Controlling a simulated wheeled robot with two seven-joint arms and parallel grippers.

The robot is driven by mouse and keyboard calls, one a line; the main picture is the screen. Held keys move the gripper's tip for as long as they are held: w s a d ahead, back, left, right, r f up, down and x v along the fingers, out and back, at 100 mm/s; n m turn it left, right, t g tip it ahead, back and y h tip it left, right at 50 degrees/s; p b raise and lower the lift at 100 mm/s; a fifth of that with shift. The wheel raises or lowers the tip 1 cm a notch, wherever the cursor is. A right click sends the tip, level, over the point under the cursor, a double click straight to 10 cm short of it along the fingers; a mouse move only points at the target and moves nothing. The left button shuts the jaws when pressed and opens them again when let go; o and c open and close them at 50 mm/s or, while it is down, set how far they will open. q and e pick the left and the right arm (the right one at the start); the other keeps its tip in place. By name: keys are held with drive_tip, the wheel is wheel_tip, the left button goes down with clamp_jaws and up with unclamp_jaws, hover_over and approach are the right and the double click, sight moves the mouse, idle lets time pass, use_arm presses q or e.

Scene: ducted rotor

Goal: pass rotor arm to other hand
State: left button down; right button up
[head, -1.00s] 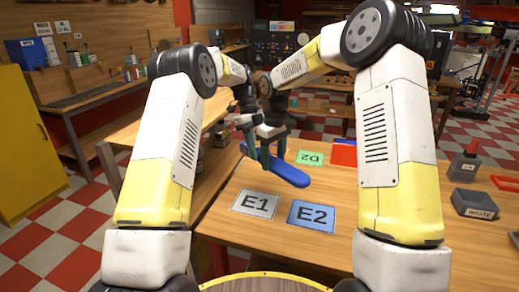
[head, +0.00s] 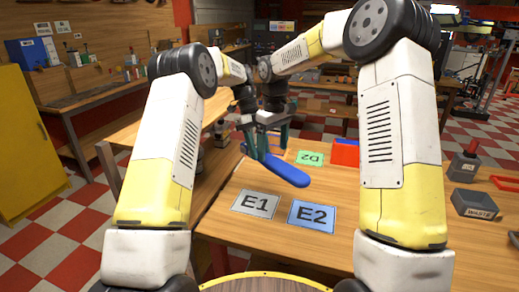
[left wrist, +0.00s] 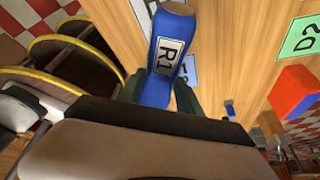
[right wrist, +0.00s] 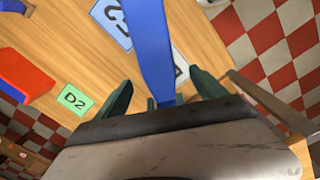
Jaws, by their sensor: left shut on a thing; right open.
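The blue rotor arm (head: 288,174) is held above the table, slanting down to the right in the head view. My left gripper (head: 256,152) is shut on its far-left part. In the left wrist view the rotor arm (left wrist: 160,75), with a white R1 label, sits between the green fingers. My right gripper (head: 276,136) is just above and behind it in the head view. In the right wrist view its fingers (right wrist: 165,95) are spread, with the blue rotor arm (right wrist: 153,45) showing between them and gaps on both sides.
The wooden table (head: 265,222) bears label plates E1 (head: 255,203), E2 (head: 312,216) and D2 (head: 310,158). A red block (head: 345,153) lies behind. The table's front middle is clear.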

sight(273, 161)
drive_tip(key=s+d+r+m+t, duration=0.1)
drive_tip(key=s+d+r, duration=0.1)
drive_tip(key=r, duration=0.4)
drive_tip(key=s+d+r, duration=0.1)
drive_tip(key=s+r, duration=0.2)
drive_tip(key=r, duration=0.3)
drive_tip(key=s+d+m+t+y, duration=0.1)
drive_tip(key=s+d+m+t, duration=0.1)
drive_tip(key=s, duration=0.9)
drive_tip(key=s+d+m+t+y, duration=0.1)
drive_tip(key=s+d+m+t, duration=0.2)
drive_tip(key=s, duration=0.9)
drive_tip(key=d+m, duration=0.2)
drive_tip(key=d, duration=0.2)
drive_tip(key=shift+s+f, duration=0.2)
drive_tip(key=shift+f, duration=0.05)
drive_tip(key=shift+d, duration=0.1)
